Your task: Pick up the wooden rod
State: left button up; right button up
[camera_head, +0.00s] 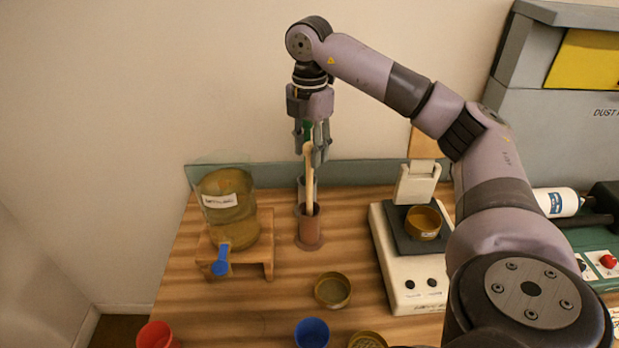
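The wooden rod (309,180) is pale and thin. It stands nearly upright, its lower end inside a brown cylindrical holder (310,230) on the table. My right gripper (310,150) hangs from above at the rod's upper end, fingers pointing down. One finger shows on the left of the rod top and one on the right. I cannot tell whether they touch or grip it. My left gripper is not in view.
A white scale (402,285) with a small dish (423,222) is right of the holder. A round tin (332,290), blue cup (312,333) and red cup (155,335) are in front.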

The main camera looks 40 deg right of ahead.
aim_at(310, 171)
notch_tip(310, 171, down, 6)
jog(key=shift+r+p, duration=0.1)
jog(key=shift+p, duration=0.55)
jog(key=shift+a, duration=0.1)
grip_shut()
